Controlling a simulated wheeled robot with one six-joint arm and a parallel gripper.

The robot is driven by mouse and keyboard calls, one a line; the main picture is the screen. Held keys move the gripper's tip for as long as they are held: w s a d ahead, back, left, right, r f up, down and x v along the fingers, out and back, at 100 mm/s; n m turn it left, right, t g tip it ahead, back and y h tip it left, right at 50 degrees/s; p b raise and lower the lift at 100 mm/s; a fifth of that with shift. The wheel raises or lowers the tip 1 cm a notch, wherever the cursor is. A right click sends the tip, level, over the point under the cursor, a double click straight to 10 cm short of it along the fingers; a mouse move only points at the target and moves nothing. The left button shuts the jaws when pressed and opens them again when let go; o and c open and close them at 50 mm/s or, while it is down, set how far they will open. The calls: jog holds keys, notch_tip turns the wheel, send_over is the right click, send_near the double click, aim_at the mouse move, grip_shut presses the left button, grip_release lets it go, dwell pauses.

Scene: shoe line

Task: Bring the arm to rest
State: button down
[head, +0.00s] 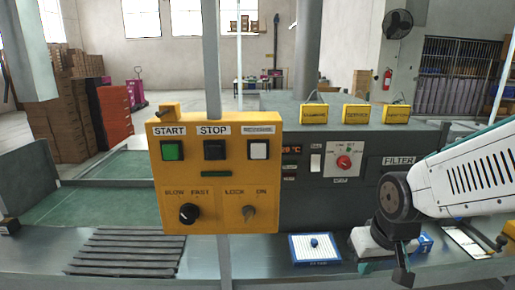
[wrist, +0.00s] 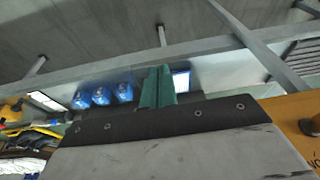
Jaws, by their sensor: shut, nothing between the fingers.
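My arm (head: 465,175) reaches in from the right in the head view, its white link sloping down to a dark wrist joint. My gripper (head: 403,277) hangs from that joint over the front of the bench, small and dark in this view. In the wrist view, the two green fingers of my gripper (wrist: 158,86) stand side by side, shut and empty. Behind the gripper on the bench are a white item and a blue item, partly hidden by my wrist.
A yellow control box (head: 218,213) with buttons and knobs stands left of my arm, on a grey post. A blue-edged tray (head: 299,259) lies on the bench between the box and my gripper. A dark machine panel (head: 315,210) with yellow signs stands behind.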

jog(key=s+d+r, duration=0.1)
jog(key=s+r, duration=0.4)
jog(key=s, duration=0.2)
jog(key=s+d+r+g, duration=0.1)
jog(key=s+d+r, duration=0.1)
jog(key=s+r, duration=0.3)
jog(key=s, duration=0.3)
jog(key=shift+s+d+m+g+h, duration=0.2)
jog(key=shift+d+m+g+h, duration=0.1)
jog(key=shift+m, duration=0.1)
jog(key=shift+f, duration=0.1)
dwell(0.5)
